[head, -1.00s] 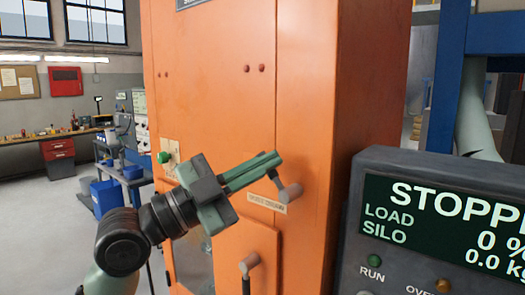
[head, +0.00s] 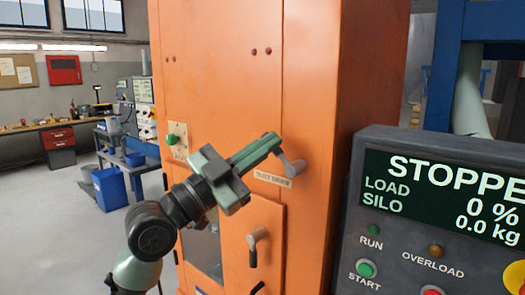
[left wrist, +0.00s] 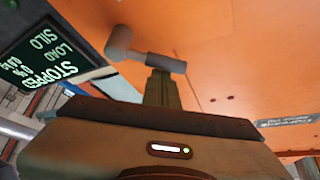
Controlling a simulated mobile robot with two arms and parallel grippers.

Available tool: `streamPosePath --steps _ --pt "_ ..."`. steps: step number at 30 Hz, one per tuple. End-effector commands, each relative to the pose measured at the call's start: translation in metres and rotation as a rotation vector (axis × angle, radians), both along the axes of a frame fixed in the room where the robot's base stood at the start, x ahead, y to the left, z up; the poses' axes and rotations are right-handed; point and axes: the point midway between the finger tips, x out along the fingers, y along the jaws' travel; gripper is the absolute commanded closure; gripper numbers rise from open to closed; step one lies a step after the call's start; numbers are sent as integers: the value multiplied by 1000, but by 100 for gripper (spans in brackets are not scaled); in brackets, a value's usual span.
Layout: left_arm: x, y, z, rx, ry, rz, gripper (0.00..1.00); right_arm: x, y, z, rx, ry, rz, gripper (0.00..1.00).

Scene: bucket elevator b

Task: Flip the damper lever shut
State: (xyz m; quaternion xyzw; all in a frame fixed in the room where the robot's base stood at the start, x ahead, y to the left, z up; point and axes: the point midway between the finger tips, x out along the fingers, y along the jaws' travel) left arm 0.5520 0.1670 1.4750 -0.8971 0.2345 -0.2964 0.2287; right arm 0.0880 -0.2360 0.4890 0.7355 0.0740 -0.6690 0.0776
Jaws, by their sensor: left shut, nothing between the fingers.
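The damper lever (head: 293,167) is a short grey lever on the orange cabinet front, just above a label (head: 272,178) that seems to read "DUST DAMPER". Its bar slopes from upper left to lower right in the head view. My left gripper (head: 271,141) is shut and empty, its green fingertips at the lever's upper-left end. In the left wrist view the lever (left wrist: 150,59) lies across just beyond the fingertips (left wrist: 160,78). Whether they touch it I cannot tell. My right gripper is out of view.
A control panel (head: 450,260) reading "STOPPED" stands close at the right. Blue bins (head: 108,188) and a workbench stand far left.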

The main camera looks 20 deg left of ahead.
Motion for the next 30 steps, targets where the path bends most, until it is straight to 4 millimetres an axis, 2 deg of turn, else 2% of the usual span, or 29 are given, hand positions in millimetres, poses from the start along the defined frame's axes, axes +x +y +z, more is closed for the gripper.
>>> streamPosePath --steps 3,6,22,30 --pt "10 3 -6 0 3 2 100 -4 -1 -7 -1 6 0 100" --pt "12 5 -10 -94 34 -2 100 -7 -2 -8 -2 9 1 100" --pt "16 16 -30 -486 176 -1 100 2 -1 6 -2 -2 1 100" --pt "17 17 -36 -473 173 1 100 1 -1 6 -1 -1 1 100"
